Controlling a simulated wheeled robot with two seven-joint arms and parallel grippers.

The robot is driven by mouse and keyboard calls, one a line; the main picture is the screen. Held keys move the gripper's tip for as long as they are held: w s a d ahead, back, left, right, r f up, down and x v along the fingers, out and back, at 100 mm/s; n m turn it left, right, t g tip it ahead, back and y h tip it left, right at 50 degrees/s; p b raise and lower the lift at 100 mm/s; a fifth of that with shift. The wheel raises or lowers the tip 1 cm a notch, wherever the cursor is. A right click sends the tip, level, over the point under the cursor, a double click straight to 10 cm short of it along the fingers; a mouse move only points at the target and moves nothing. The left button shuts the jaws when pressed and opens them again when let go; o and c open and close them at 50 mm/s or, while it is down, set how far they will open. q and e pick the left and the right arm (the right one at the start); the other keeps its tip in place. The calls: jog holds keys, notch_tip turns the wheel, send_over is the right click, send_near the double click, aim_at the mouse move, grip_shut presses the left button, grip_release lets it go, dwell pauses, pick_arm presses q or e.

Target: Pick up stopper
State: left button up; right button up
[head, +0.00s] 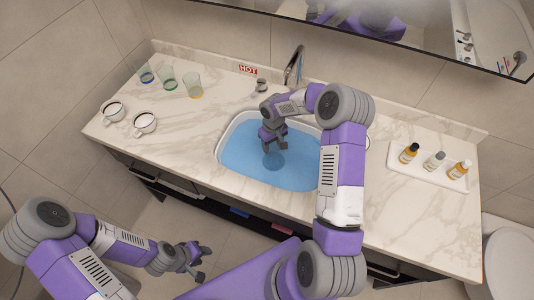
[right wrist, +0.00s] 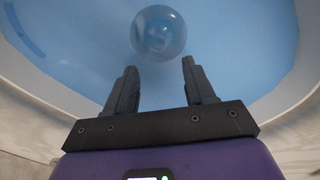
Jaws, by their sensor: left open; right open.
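The sink (head: 223,146) holds blue water. A round, glassy, see-through disc, which looks like the stopper (head: 274,161), shows in the water near the middle of the sink; the stopper also shows in the right wrist view (right wrist: 158,33) beyond the fingertips. My right gripper (head: 275,147) is open and points down over the sink, just above the disc. In the right wrist view nothing is between its two fingers (right wrist: 158,65). My left gripper (head: 204,263) is open and empty, in front of the counter over the floor.
A faucet (head: 295,62) and a small metal fitting (head: 260,86) stand behind the sink. Several glasses (head: 168,80) and two cups (head: 145,122) are on the left. A white tray (head: 425,179) with three bottles is on the right. The mirror (head: 420,55) hangs above.

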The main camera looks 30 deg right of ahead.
aim_at(274, 157)
jog(key=f, duration=0.2)
jog(key=s+f, duration=0.1)
jog(key=f, duration=0.2)
jog(key=shift+s+f+b, duration=0.1)
jog(key=shift+f+b, duration=0.25)
jog(key=shift+f, duration=0.55)
grip_shut()
